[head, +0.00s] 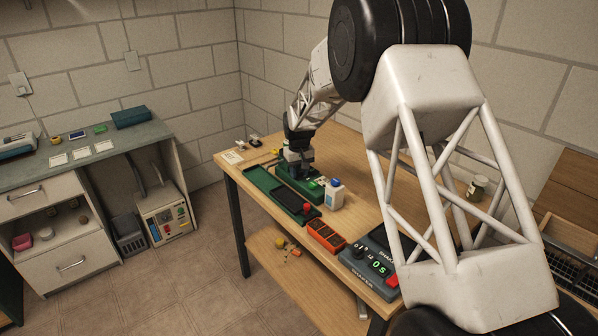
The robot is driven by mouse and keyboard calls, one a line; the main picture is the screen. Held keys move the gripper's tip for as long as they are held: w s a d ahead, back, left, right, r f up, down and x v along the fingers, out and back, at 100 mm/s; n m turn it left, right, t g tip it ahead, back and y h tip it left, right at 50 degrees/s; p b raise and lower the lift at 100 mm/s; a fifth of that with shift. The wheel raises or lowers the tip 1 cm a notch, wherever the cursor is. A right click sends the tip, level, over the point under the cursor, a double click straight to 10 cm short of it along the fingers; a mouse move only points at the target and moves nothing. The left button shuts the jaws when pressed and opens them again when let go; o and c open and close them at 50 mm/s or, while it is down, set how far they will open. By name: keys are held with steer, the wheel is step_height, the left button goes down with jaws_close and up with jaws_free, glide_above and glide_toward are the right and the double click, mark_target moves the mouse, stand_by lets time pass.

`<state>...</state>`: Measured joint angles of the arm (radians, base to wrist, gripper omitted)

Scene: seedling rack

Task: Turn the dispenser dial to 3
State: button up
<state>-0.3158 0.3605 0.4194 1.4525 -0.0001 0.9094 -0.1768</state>
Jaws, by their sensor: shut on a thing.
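The green dispenser (265,183) stands on the wooden table, with a dark long tray at its front and a red ball knob (306,208) at its near end. A small lit green patch shows on its raised back part (318,184). My gripper (301,173) points down onto this back part from above. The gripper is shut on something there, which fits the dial. The dial itself and its numbers are hidden behind the gripper or too small to read, so its setting cannot be told.
A white bottle with a blue cap (335,193) stands close right of the dispenser. An orange compartment tray (326,238) and a grey shaker (366,262) with green digits lie nearer. A jar (477,188) stands at the right. Small items and a card (232,158) lie at the far-left corner.

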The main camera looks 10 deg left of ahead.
mark_target(299, 173)
steer(key=m, duration=0.4)
steer(key=shift+m, duration=0.3)
stand_by(0.4)
steer(key=o, duration=0.9)
steer(key=shift+o, duration=0.2)
steer(key=shift+r, duration=0.15)
steer(key=shift+r, duration=3.75)
steer(key=shift+r, duration=0.1)
